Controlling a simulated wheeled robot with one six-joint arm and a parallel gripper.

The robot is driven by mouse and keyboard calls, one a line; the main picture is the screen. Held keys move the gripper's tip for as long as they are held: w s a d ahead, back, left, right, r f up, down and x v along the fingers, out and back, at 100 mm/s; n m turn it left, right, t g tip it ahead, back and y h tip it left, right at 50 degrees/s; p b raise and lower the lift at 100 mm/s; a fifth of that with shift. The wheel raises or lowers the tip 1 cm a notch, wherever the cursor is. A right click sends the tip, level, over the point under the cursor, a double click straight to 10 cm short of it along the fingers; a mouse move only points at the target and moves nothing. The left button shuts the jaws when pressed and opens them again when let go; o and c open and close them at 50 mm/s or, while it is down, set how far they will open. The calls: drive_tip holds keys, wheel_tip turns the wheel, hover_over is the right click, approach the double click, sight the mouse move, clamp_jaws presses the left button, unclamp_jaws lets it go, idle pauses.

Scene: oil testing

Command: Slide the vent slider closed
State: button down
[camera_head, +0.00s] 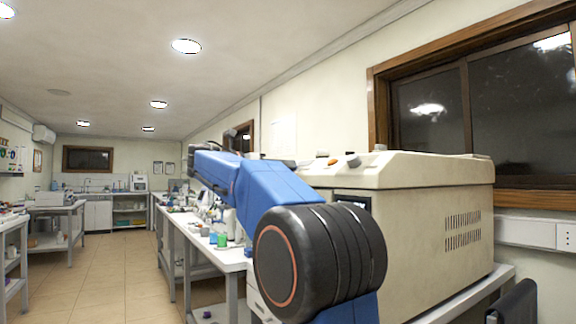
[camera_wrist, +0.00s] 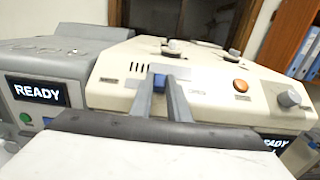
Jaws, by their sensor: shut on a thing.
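In the wrist view my gripper (camera_wrist: 162,90) reaches over the sloping top of a cream machine (camera_wrist: 115,98). Its two grey fingers are shut on a small blue piece, the vent slider (camera_wrist: 158,81), which shows between the fingertips. A small label that seems to read OPEN is to the right of the fingers, and another label is to the left, too small to read. The slider's track is mostly hidden by the fingers. In the head view my blue arm hides the gripper and slider.
An orange button (camera_wrist: 241,86) and a grey knob (camera_wrist: 289,99) sit right of the gripper on the machine. A grey unit with a READY display (camera_wrist: 38,90) stands at left. In the head view, a bench (camera_head: 200,228) with small containers lies left of the machine; the aisle floor (camera_head: 120,285) is clear.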

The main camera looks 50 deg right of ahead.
drive_tip(key=shift+w+d, duration=0.25)
drive_tip(key=shift+w, duration=0.9)
drive_tip(key=shift+w+d, duration=0.25)
drive_tip(key=shift+w, duration=0.85)
drive_tip(key=shift+r, duration=0.1)
drive_tip(key=c, duration=1.7)
unclamp_jaws()
drive_tip(key=shift+w, duration=0.15)
drive_tip(key=v, duration=1.7)
drive_tip(key=shift+a, duration=0.15)
